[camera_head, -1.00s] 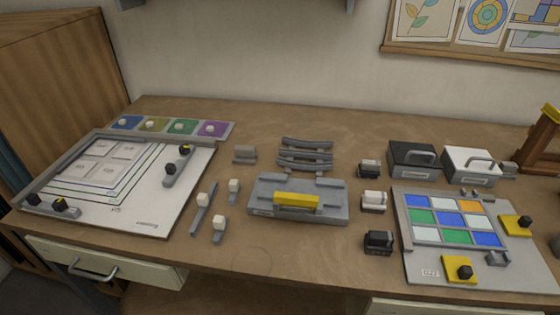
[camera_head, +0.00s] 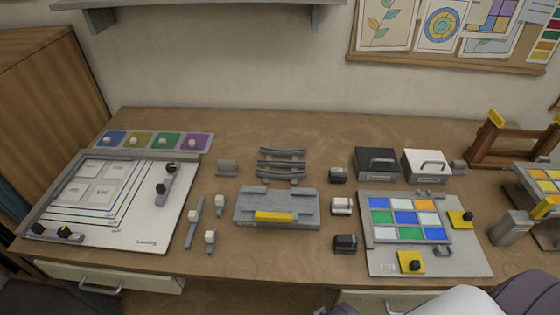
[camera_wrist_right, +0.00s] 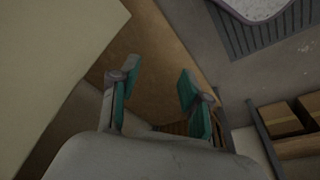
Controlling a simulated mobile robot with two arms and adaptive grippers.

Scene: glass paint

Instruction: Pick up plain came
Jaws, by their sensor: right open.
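Several grey strips with pale knobs lie left of centre on the table in the head view, among them a long strip (camera_head: 195,222) and a short strip (camera_head: 219,206). Curved dark grey bars (camera_head: 282,164) lie in a stack behind the grey block. I cannot tell which piece is the plain came. My right gripper (camera_wrist_right: 158,82) is open and empty in the right wrist view, with teal pads on its fingers, away from the strips. My left gripper is not in view.
A grey block (camera_head: 270,206) with a yellow bar stands mid-table. A white layout board (camera_head: 150,232) lies left. A coloured glass panel (camera_head: 407,219) lies on a board at right. Black (camera_head: 376,156) and white (camera_head: 424,160) boxes stand behind it. The table's back strip is clear.

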